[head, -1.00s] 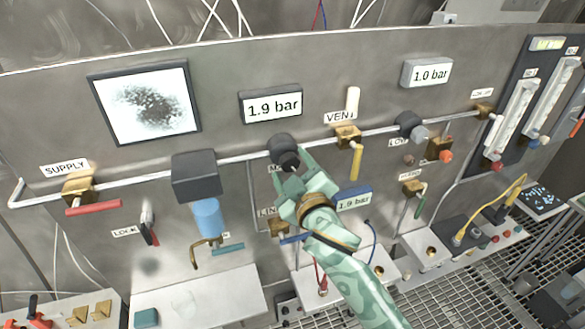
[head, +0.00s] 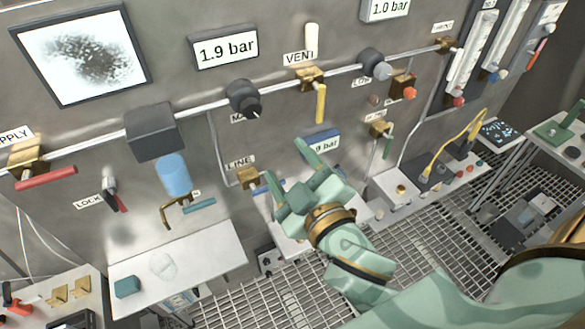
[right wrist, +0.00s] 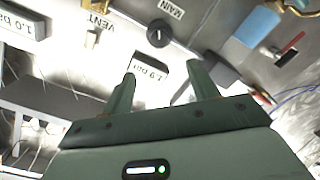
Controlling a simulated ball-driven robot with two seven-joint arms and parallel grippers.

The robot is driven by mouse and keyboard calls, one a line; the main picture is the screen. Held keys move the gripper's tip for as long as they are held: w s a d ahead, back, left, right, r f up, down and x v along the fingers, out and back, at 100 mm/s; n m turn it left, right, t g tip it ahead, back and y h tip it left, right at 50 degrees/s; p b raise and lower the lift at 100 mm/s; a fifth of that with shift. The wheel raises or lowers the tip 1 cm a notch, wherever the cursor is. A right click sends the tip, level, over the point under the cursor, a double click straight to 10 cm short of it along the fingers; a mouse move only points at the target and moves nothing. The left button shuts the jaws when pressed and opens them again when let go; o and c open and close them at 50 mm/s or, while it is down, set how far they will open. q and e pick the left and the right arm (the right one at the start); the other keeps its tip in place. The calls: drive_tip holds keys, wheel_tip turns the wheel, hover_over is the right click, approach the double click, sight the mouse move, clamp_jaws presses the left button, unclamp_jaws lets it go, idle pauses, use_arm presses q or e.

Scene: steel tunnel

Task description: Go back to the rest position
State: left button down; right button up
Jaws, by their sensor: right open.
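My right gripper (head: 283,166) is pale green with a brass-coloured wrist ring. In the head view it hangs in front of the panel, below the black main knob (head: 244,99). Its two fingers are spread apart with nothing between them. In the right wrist view the open fingers (right wrist: 160,82) point toward the panel, and the main knob (right wrist: 159,33) is beyond them, apart from them. A small blue-framed pressure display (head: 322,146) is partly hidden behind one finger. My left gripper is not in view.
The steel panel carries a pipe with a red supply handle (head: 46,178), a yellow vent handle (head: 320,103) and a 1.9 bar display (head: 224,49). A white shelf (head: 180,268) juts out below. Metal grating (head: 270,305) covers the floor.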

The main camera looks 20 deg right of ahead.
drive_tip(key=shift+s, duration=0.45)
drive_tip(key=s+a+f+g+y+b, duration=0.1)
drive_tip(key=s+f+g+b, duration=0.15)
drive_tip(key=f, duration=1.15)
drive_tip(key=s+a+f+m+g+b, duration=0.1)
drive_tip(key=f+g, duration=0.2)
drive_tip(key=f, duration=1)
drive_tip(key=s+a+f+g+y+b, duration=0.1)
drive_tip(key=f+g+b, duration=0.15)
drive_tip(key=f, duration=1.15)
drive_tip(key=s+d+f+m+g+h+b, duration=0.1)
drive_tip(key=s+d+f+g+b, duration=0.2)
drive_tip(key=s+f, duration=0.6)
drive_tip(key=s+d+f+m+g+b, duration=0.1)
drive_tip(key=s+d+f+g+b, duration=0.2)
drive_tip(key=s+f, duration=0.6)
drive_tip(key=s+d+f+m+g+h+b, duration=0.1)
drive_tip(key=s+d+f+b, duration=0.5)
drive_tip(key=f, duration=1.5)
drive_tip(key=shift+s+d+m+g+h+b, duration=0.3)
drive_tip(key=shift+s+m+g+b, duration=0.2)
drive_tip(key=shift+s+g+b, duration=1.15)
